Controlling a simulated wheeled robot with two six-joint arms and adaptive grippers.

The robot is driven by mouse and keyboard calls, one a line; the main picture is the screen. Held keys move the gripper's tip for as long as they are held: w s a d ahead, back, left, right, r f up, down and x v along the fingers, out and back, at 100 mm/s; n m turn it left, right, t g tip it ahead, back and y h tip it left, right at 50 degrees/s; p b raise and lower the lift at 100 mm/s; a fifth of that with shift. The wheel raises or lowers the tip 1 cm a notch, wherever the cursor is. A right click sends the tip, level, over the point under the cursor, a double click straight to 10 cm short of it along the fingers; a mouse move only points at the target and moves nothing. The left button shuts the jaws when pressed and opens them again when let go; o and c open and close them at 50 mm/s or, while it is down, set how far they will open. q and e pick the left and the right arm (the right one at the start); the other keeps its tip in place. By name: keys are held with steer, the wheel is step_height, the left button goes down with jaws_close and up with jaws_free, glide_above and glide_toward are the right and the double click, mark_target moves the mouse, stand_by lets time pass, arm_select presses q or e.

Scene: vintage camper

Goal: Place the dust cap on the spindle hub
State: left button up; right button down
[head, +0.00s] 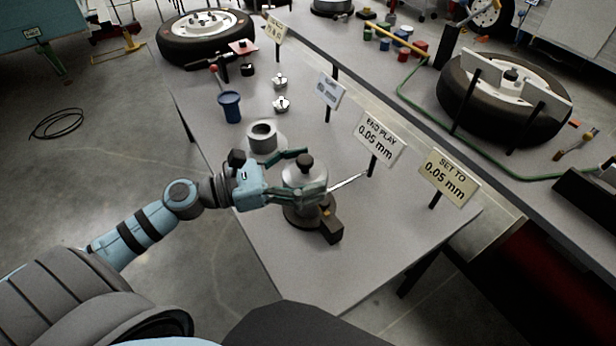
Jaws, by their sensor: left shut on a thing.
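My left gripper (310,172) reaches in from the left, its fingers closed on either side of a grey, rounded metal piece with a dark knob on top, which looks like the dust cap (292,177). The piece is upright, directly over the spindle hub's dark round base (293,217) on the bench. The gripper and the piece hide most of the hub, so I cannot tell whether cap and hub touch. A dark block with a yellow mark (331,230) sits at the base's front right. My right gripper is not in view.
A hollow grey cylinder (263,135) stands just behind the gripper. A blue cup (229,107) and small metal nuts (281,104) are farther back. Signs on posts, including "END PLAY 0.05 mm" (379,138), line the right edge. The bench front (330,275) is clear.

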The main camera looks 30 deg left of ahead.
arm_select(q)
steer(key=w+a+r+n+t+y+p, duration=0.1)
steer(key=w+a+n+t+y+p, duration=0.15)
steer(key=w, duration=0.35)
steer(key=w+a+r+n+t+y+p, duration=0.1)
steer(key=w+a+n+t+y+p, duration=0.1)
steer(key=w+a+n+y, duration=0.3)
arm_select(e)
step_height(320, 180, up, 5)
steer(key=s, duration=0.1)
arm_select(q)
steer(key=f+b, duration=0.3)
steer(key=f, duration=0.3)
steer(key=w+d+f+m+b, duration=0.1)
steer(key=f+b, duration=0.2)
steer(key=f, duration=0.4)
steer(key=d+f+m+b, duration=0.1)
steer(key=f+b, duration=0.3)
steer(key=f, duration=0.2)
steer(key=shift+w+f+h, duration=0.25)
steer(key=shift+f, duration=0.2)
steer(key=shift+s, duration=0.1)
steer(key=shift+f, duration=0.1)
steer(key=o, duration=1.2)
steer(key=shift+o, duration=0.2)
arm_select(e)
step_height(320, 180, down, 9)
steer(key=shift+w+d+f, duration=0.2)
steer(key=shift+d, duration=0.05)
